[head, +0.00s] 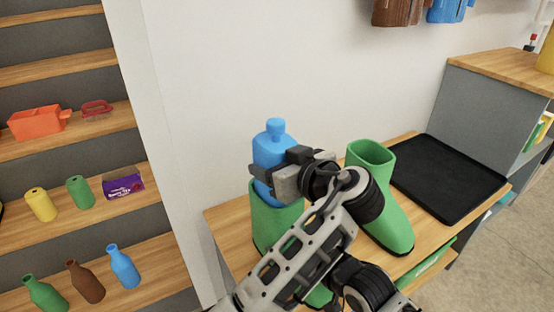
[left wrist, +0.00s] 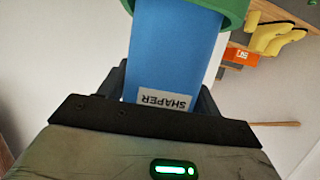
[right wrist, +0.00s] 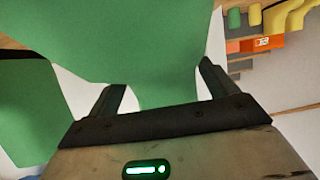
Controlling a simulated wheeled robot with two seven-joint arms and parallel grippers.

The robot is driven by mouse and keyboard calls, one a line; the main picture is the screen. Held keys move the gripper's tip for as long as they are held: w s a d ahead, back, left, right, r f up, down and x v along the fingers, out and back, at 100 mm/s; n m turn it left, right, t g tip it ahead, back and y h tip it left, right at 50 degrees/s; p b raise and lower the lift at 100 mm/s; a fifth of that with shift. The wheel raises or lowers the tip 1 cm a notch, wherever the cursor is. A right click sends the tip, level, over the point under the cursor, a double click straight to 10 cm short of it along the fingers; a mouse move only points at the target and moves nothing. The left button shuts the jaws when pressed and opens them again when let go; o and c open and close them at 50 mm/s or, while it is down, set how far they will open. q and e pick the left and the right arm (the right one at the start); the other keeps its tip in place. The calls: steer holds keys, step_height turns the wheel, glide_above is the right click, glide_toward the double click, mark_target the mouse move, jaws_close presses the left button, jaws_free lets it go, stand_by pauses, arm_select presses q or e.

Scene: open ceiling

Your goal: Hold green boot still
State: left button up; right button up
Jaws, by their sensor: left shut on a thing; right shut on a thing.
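Two green boots stand on the wooden bench; the left boot (head: 262,222) is partly hidden by my arms, and the right boot (head: 372,155) stands beside it. My left gripper (head: 283,176) is shut on a blue bottle (head: 268,150), held upright with its lower end in the left boot's opening. The left wrist view shows the bottle (left wrist: 172,60) between the fingers and the green rim around it. My right gripper (right wrist: 160,95) is shut on green boot material (right wrist: 150,45) in the right wrist view. In the head view its fingers are hidden behind my arms.
A black tray (head: 440,180) lies on the bench (head: 228,222) at right. A white wall (head: 250,60) stands close behind. Brown and blue bags (head: 398,10) hang above.

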mark_target(282, 142)
arm_select(q)
steer(key=shift+f, duration=1.35)
steer(key=shift+r, duration=0.15)
steer(key=shift+r, duration=3.7)
steer(key=shift+f, duration=3.85)
steer(key=o, duration=1.2)
steer(key=shift+c, duration=0.2)
